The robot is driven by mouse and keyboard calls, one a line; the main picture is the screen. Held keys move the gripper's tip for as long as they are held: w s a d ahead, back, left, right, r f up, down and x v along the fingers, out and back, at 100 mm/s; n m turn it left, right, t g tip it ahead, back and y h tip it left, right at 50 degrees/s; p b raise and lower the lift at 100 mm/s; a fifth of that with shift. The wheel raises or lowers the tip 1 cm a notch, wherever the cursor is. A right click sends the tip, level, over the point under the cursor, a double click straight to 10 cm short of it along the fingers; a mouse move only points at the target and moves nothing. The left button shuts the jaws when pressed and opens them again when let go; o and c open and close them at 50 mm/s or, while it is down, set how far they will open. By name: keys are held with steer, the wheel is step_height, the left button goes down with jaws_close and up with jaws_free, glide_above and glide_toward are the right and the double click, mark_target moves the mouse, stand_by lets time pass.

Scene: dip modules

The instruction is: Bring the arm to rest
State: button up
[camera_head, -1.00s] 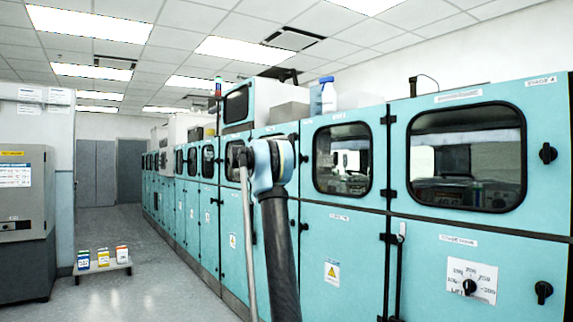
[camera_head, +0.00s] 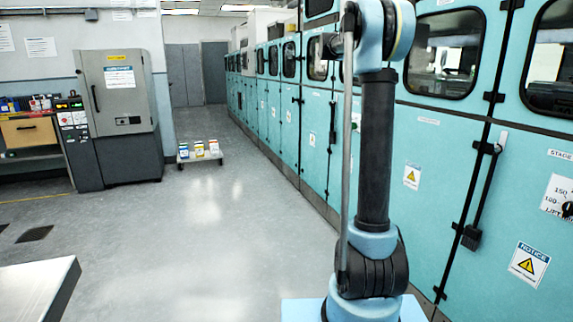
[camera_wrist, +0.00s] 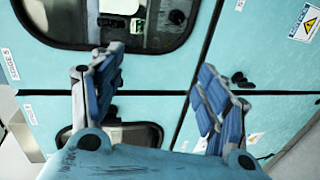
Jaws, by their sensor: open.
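My gripper (camera_wrist: 160,95) shows in the wrist view with its two blue-padded fingers spread wide apart and nothing between them. It faces teal cabinet doors (camera_wrist: 150,112) with dark-framed windows, seen tilted. In the head view my arm stands upright at the right of centre, and its upper part runs out of the top of the picture. My gripper is not visible in the head view. I cannot tell the distance from the fingers to the cabinet.
A row of teal cabinets (camera_head: 432,165) lines the right side, close behind my arm. A grey machine (camera_head: 122,92) stands at the left. A low trolley (camera_head: 200,158) with several small boxes is on the floor. A metal table corner (camera_head: 38,290) is at the lower left. The middle floor is clear.

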steer(key=s+a+f+m+g+y, duration=0.1)
steer(key=s+a+f+y, duration=0.3)
steer(key=s+f, duration=1.2)
steer(key=s+a+f+m+g+y, duration=0.1)
steer(key=s+a+f+y, duration=0.4)
steer(key=s+a+f, duration=0.5)
steer(key=s+a+f+m+y, duration=0.1)
steer(key=s+a+f+y, duration=0.4)
steer(key=s+f, duration=1.7)
steer(key=s+a, duration=0.2)
steer(key=s, duration=0.3)
steer(key=shift+s+g, duration=0.4)
steer(key=shift+f, duration=0.1)
